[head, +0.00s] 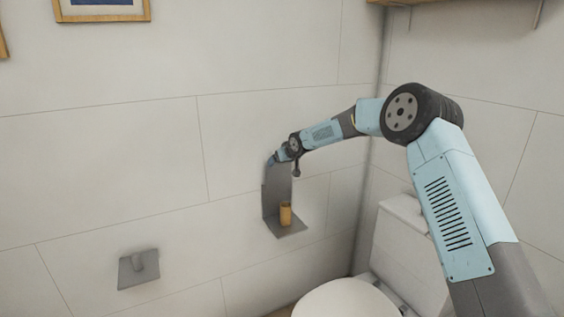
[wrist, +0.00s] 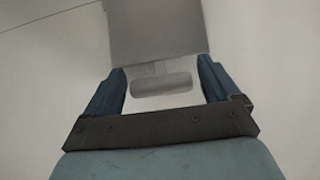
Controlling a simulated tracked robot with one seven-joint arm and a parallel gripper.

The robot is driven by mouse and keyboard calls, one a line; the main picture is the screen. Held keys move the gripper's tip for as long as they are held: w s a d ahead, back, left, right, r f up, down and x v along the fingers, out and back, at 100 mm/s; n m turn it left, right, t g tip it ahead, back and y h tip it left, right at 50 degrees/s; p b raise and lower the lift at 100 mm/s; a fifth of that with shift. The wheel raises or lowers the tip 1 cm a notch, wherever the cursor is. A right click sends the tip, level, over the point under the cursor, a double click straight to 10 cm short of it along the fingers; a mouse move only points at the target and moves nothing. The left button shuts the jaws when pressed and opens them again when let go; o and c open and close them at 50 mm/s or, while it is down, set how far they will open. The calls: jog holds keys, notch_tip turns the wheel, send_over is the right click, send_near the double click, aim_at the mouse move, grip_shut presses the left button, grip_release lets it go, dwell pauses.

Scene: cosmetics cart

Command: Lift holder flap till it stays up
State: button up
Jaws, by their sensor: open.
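In the head view, a grey holder (head: 126,272) with a plate and a short stub is on the wall at lower left. A taller grey wall unit (head: 279,190) has an upright plate and a small shelf. My gripper (head: 271,161) is at the top of this taller unit, overlapping it in the picture; contact cannot be told. In the wrist view, my gripper (wrist: 161,85) is open, its two blue fingers apart. A flat grey plate (wrist: 157,30) lies beyond the fingertips, with a rounded grey bar (wrist: 161,86) below it, seen between the fingers.
A tan cylinder (head: 285,214) stands on the taller unit's shelf. A white toilet (head: 345,300) is at lower right, below my arm. A framed picture (head: 103,11) hangs at upper left. The wall between picture and lower-left holder is bare.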

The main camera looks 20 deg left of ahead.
jog(key=v, duration=1.3)
jog(key=shift+s+d+r, duration=0.15)
jog(key=shift+s+d, duration=0.05)
jog(key=s+d+r+m+h, duration=0.15)
jog(key=s+d+r, duration=0.25)
jog(key=s+d, duration=0.45)
jog(key=s+d+r+m+h, duration=0.1)
jog(key=s+d+r+h, duration=0.3)
jog(key=d, duration=0.7)
jog(key=s+d+r+m+h, duration=0.1)
jog(key=s+d+r, duration=0.4)
jog(key=s+d, duration=0.35)
jog(key=s+d+f+m, duration=0.1)
jog(key=s+d, duration=0.4)
jog(key=s, duration=0.4)
jog(key=s+d+f+m+g, duration=0.1)
jog(key=s+d+m, duration=0.1)
jog(key=s+d, duration=0.4)
jog(key=s+d+f+m, duration=0.1)
jog(key=s+d, duration=0.4)
jog(key=s, duration=0.8)
jog(key=shift+s+d+m+g, duration=0.2)
jog(key=shift+d+m+g, duration=0.2)
jog(key=shift+m, duration=0.15)
